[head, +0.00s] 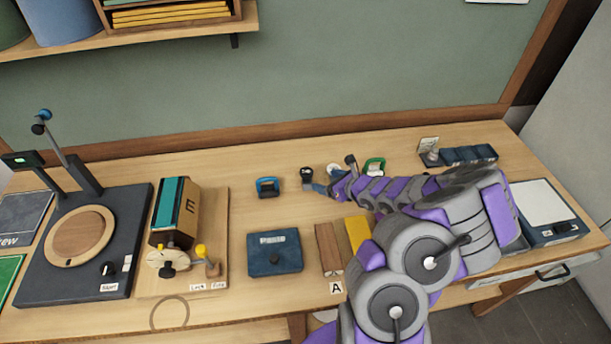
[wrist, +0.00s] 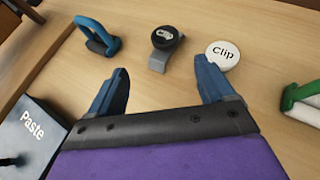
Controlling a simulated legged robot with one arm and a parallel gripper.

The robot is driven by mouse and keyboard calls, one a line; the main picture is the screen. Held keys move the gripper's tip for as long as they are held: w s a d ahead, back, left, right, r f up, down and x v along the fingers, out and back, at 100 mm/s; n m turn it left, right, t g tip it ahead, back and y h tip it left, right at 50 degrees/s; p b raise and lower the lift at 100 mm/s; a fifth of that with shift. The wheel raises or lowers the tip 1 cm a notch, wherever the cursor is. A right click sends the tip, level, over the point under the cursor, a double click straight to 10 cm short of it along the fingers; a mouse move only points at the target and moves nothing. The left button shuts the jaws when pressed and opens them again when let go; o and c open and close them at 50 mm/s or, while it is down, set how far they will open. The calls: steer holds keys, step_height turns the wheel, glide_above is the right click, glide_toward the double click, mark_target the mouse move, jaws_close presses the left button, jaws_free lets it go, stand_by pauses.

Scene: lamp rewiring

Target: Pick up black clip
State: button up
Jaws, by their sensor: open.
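The black clip (wrist: 165,38) has a round black top with small white lettering, too blurred to read, and a grey curved foot. It stands on the table just beyond my fingertips in the wrist view, between their lines. It also shows in the head view (head: 306,173). My gripper (wrist: 161,66) is open and empty, with its two blue fingers apart and pointing at the clip. In the head view my gripper (head: 326,183) is low over the table beside the clip. A white round disc marked "Clip" (wrist: 222,55) lies just right of it, near my right fingertip.
A blue-handled piece (wrist: 97,36) stands left of the clip, and a green one (head: 374,166) stands right. The dark "Paste" box (head: 275,254) is nearer the front. A wooden block (head: 328,249) and a yellow block (head: 358,233) lie beside my arm. The wall runs behind.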

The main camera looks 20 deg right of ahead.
mark_target(309, 173)
steer(key=x, duration=0.5)
steer(key=shift+w+f+b, duration=0.1)
steer(key=shift+f+b, duration=0.05)
steer(key=shift+b, duration=0.25)
steer(key=shift+w+d+f, duration=0.35)
steer(key=shift+w, duration=0.25)
steer(key=b+x, duration=0.1)
steer(key=x, duration=0.3)
steer(key=shift+w+a+r, duration=0.1)
steer(key=shift+w+a, duration=0.05)
steer(key=shift+a, duration=0.1)
steer(key=shift+w, duration=0.4)
steer(key=shift+d, duration=0.15)
steer(key=shift+d, duration=0.1)
steer(key=shift+c, duration=1.2)
steer(key=shift+a, duration=0.25)
steer(key=c, duration=0.6)
steer(key=shift+d, duration=0.1)
steer(key=shift+c, duration=1.4)
